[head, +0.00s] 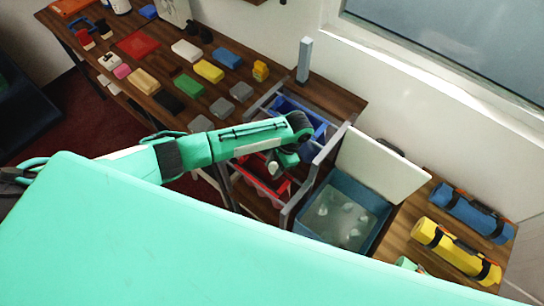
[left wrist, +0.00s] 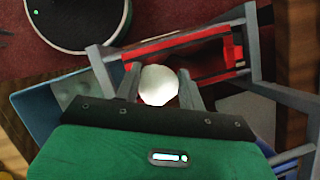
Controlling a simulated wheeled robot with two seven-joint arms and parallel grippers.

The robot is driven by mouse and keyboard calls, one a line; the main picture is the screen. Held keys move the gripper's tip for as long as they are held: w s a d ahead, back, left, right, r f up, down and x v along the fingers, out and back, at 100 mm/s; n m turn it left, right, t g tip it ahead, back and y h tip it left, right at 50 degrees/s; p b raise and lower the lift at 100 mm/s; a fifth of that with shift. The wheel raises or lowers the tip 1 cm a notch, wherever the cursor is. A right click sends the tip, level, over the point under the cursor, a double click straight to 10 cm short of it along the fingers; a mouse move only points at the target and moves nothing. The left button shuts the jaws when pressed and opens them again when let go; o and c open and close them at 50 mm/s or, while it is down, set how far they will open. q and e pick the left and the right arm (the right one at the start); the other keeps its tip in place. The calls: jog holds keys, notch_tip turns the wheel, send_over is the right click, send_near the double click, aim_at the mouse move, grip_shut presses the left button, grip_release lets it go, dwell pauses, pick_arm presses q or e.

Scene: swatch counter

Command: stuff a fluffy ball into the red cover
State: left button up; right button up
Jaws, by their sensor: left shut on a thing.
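My left gripper (left wrist: 158,88) is shut on a white fluffy ball (left wrist: 158,85), held between its two fingertips. In the head view the ball (head: 272,168) shows small below the wrist of my left arm. The red cover (head: 250,178) is held in a grey frame beneath and partly hidden by my arm. In the left wrist view the red cover (left wrist: 150,49) shows as a red rim around a dark opening, just beyond the ball. The ball overlaps its near side in that view; whether they touch I cannot tell. My right gripper is out of view.
A blue bin (head: 372,247) with several pale balls stands right of the frame, its white lid (head: 380,165) raised. A blue cover (head: 290,108) sits in the frame behind. Colored blocks lie on the wooden counter (head: 335,98). Yellow (head: 455,250) and blue (head: 470,213) rolls lie at right.

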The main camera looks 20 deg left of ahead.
pick_arm(q)
jog(key=shift+f+b, duration=0.3)
jog(key=shift+f, duration=0.05)
notch_tip(320, 180, down, 5)
jog(key=b, duration=0.5)
jog(key=shift+f+b, duration=0.15)
jog(key=shift+b, duration=0.15)
jog(key=shift+s+f+p, duration=0.1)
jog(key=shift+p, duration=0.2)
jog(key=o, duration=1.3)
